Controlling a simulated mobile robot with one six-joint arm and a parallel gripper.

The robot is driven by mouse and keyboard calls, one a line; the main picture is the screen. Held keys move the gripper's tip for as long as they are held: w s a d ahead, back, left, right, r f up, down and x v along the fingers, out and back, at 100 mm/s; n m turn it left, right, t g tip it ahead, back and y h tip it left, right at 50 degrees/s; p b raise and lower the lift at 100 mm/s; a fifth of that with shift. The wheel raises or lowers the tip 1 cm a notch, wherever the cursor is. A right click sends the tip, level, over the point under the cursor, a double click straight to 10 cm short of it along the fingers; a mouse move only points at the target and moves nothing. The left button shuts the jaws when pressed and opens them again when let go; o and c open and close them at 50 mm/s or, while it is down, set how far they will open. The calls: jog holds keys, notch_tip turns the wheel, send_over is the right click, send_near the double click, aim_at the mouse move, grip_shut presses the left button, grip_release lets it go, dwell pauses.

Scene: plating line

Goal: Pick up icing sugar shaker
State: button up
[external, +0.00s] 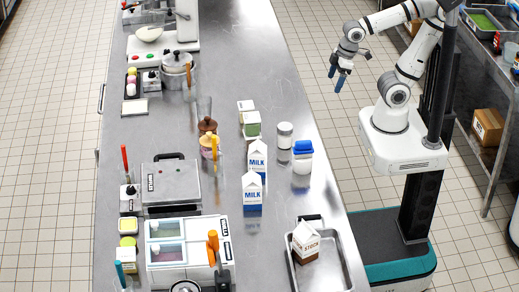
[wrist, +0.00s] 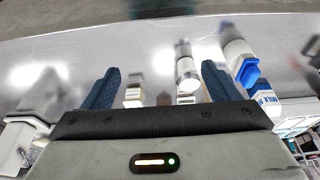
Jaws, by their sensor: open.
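What looks like the icing sugar shaker, a small white cylinder with a pale grey top (external: 285,136), stands upright near the right edge of the steel counter. It also shows, blurred, in the wrist view (wrist: 187,68), between my fingers and nearer the right one. My gripper (external: 340,72) is open and empty. It hangs in the air beyond the counter's right edge, well apart from the shaker. In the wrist view, the blue fingers of my gripper (wrist: 160,82) are spread wide with nothing held.
A blue-lidded white container (external: 302,166) stands just in front of the shaker. Two milk cartons (external: 254,194) are to its left front, and small cartons (external: 250,124) to its left. A metal tray (external: 337,274) holds a stock carton (external: 305,243). Clear counter lies behind the shaker.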

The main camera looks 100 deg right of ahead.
jog(key=shift+c, duration=0.4)
dwell(0.3)
jog(key=m+g+b, duration=0.2)
jog(key=g, duration=0.1)
send_near(284, 127)
notch_tip(284, 127, down, 6)
jog(key=shift+s+d, duration=0.1)
jog(key=shift+d, duration=0.05)
jog(key=shift+f, duration=0.6)
notch_tip(284, 127, down, 7)
jog(key=shift+f+p, duration=0.1)
jog(key=shift+p, duration=0.55)
